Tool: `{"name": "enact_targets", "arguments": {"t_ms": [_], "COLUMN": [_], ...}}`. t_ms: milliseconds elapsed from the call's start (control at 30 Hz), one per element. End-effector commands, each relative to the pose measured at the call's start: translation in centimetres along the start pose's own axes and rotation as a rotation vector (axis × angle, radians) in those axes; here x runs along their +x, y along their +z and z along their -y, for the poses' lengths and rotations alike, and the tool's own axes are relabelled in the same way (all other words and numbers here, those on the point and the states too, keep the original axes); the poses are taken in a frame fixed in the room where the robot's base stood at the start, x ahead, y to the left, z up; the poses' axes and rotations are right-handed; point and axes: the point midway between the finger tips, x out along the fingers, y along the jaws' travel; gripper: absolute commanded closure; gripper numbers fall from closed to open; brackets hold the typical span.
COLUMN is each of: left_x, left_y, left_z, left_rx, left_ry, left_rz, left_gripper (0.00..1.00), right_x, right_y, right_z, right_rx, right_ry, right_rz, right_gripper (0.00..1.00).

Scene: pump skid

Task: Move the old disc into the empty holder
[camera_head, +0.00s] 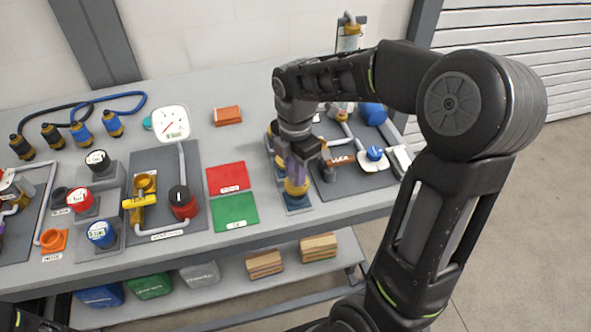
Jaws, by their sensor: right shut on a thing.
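My right gripper (297,178) points down over the right part of the bench and is shut on a small brass-coloured piece, which seems to be the old disc (297,188). The fingers and wrist hide much of it. Just below it is a small blue-grey holder (298,203) near the front of the bench; I cannot tell whether the piece touches it or sits in it. More holders stand in a row behind, mostly hidden by my wrist.
Left of the gripper lie a red mat (227,177) and a green mat (235,212). A pipe assembly with a yellow valve (139,202) and a gauge (171,124) stand further left.

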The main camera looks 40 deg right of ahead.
Motion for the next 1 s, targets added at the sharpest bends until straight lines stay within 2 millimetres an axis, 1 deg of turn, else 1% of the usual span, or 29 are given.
{"name": "enact_targets", "arguments": {"t_ms": [1000], "left_x": [1.4], "left_y": [0.0], "left_z": [0.5], "left_rx": [0.000], "left_ry": [0.000], "left_rz": [0.000], "left_gripper": [0.64], "right_x": [2.1], "right_y": [0.0], "right_z": [0.0], "right_rx": [0.000], "right_ry": [0.000], "right_rz": [0.000], "right_gripper": [1.00]}}
